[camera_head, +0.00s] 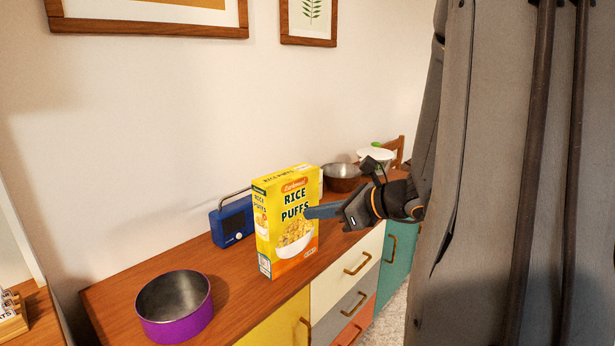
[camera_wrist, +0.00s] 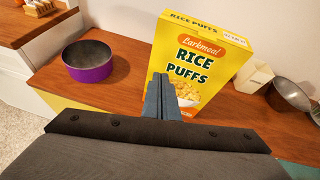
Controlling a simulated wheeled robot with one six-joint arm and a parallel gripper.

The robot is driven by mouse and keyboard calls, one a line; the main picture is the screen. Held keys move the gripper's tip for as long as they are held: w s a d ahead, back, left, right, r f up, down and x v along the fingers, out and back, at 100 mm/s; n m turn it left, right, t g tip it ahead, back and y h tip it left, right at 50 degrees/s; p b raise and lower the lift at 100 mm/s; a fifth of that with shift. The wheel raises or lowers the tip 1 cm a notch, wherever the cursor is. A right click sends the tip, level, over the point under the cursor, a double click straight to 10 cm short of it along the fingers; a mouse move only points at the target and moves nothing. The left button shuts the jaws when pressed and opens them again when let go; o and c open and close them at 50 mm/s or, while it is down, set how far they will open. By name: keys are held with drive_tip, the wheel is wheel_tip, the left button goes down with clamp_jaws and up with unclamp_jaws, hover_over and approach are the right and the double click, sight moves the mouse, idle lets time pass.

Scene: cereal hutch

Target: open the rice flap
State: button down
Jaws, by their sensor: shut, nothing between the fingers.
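The yellow Rice Puffs box (camera_head: 287,222) stands upright on the wooden hutch top, its printed front facing me. It also shows in the wrist view (camera_wrist: 203,62), where its top panel (camera_wrist: 208,21) lies flat and looks closed. My gripper (camera_head: 308,212) is shut and empty, in front of the box's right front side at about mid-height. In the wrist view its fingers (camera_wrist: 162,90) are together and cover part of the lower left of the box front. I cannot tell whether the fingertips touch the box.
A purple bowl (camera_head: 174,306) stands on the hutch top (camera_head: 118,291) to the left. A blue radio (camera_head: 232,222) is behind the box at left. Metal bowls (camera_head: 342,176) and a white lidded container (camera_head: 376,158) stand at right. The wall is behind; clear top lies between bowl and box.

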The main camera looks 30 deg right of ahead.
drive_tip(key=d+r+m+t+h, duration=0.1)
drive_tip(key=d+r+m+t, duration=0.15)
drive_tip(key=d, duration=0.25)
drive_tip(key=p, duration=0.2)
approach(296, 196)
drive_tip(key=shift+g, duration=0.25)
drive_tip(key=x, duration=0.6)
drive_tip(key=shift+a+r, duration=0.15)
drive_tip(key=shift+r, duration=0.05)
wheel_tip(296, 196, up, 3)
drive_tip(key=shift+s+f+p, duration=0.1)
drive_tip(key=shift+s+p, duration=0.1)
drive_tip(key=shift+p, duration=0.75)
drive_tip(key=shift+w+r+p, duration=0.1)
drive_tip(key=shift+r+p, duration=0.25)
drive_tip(key=shift+r, duration=0.25)
drive_tip(key=shift+r+h, duration=0.1)
drive_tip(key=shift+h, duration=0.2)
